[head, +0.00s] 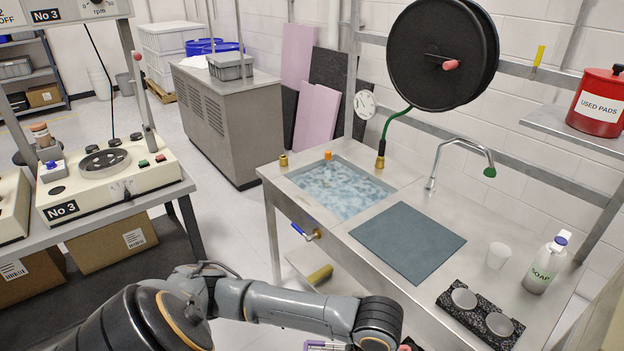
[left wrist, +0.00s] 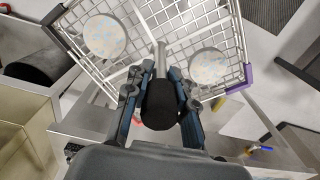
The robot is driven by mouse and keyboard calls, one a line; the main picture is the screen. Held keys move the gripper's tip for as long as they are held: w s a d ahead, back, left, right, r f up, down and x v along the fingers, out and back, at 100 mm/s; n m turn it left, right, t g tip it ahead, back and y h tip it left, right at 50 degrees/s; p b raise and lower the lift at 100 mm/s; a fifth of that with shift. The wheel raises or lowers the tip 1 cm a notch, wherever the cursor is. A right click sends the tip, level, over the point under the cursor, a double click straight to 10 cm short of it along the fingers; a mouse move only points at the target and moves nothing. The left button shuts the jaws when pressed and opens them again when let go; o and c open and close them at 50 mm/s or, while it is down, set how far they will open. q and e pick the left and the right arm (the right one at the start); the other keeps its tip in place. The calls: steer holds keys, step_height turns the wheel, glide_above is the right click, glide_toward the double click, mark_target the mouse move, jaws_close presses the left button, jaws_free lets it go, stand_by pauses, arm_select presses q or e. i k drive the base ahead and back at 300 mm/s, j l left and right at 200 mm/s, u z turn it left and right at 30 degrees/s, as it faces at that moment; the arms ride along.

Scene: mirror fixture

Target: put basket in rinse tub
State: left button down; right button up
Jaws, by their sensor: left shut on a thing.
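The wire basket (left wrist: 237,40) fills the top of the left wrist view, with pale speckled discs (left wrist: 105,37) in it and a purple corner. My left gripper (left wrist: 162,95) is shut around its black handle (left wrist: 160,108). In the head view only a small purple edge at the bottom, beside my left arm's end, seems to be the basket; the fingers are hidden there. The rinse tub (head: 340,188) is a recessed basin of bluish rippling water in the steel bench, farther back than my left arm's end. My right gripper is not in view.
On the steel bench (head: 395,190) lie a dark mat (head: 408,241), a black holder with discs (head: 480,312), a white cup (head: 498,255) and a soap bottle (head: 546,264). A tap (head: 460,146) and hose reel (head: 440,50) stand behind. A valve handle (head: 304,232) sticks out in front.

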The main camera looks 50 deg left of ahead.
mark_target(346, 213)
steer(key=j, duration=0.6)
steer(key=i+j, duration=0.1)
steer(key=j, duration=0.5)
steer(key=i+j, duration=0.1)
steer(key=j, duration=0.55)
steer(key=k+u, duration=0.05)
